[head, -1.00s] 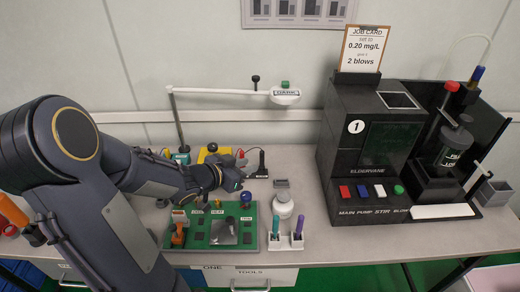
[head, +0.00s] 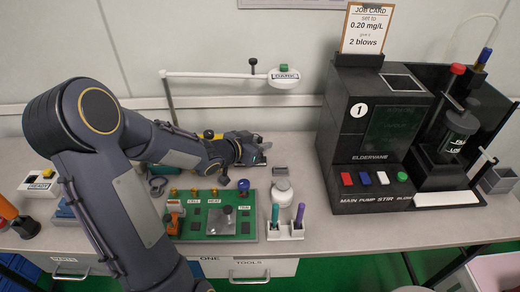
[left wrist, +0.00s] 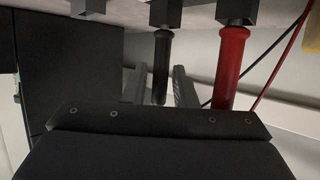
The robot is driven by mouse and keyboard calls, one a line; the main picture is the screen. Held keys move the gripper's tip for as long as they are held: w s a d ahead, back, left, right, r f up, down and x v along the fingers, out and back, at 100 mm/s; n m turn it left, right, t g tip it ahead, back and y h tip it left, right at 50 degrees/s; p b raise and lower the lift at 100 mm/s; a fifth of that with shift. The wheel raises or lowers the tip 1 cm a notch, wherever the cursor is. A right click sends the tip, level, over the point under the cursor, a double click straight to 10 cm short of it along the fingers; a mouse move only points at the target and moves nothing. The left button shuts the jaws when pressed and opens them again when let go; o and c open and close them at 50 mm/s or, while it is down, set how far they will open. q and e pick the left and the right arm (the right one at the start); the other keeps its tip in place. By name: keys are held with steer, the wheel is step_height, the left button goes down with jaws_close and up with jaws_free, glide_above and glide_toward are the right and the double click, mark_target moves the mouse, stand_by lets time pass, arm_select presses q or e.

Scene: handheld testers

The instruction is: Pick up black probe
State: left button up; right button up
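The black probe (left wrist: 161,68) shows in the left wrist view, its ribbed handle lying between the two fingers of my left gripper (left wrist: 161,88). Gaps show on both sides of the handle, so the gripper is open around it. A red probe (left wrist: 232,68) is just to the right of it, outside the fingers. In the head view my left gripper (head: 261,151) is over the back of the bench, and I cannot make out the black probe there. My right gripper is not in view.
A green board (head: 245,214) with knobs lies in front of my left gripper. A white bottle (head: 282,190) and a holder with purple and teal pens (head: 288,231) stand to its right. The black tester (head: 343,150) stands further right. A white lamp arm (head: 220,76) spans above the back.

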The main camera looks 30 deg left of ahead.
arm_select(q)
jaws_close()
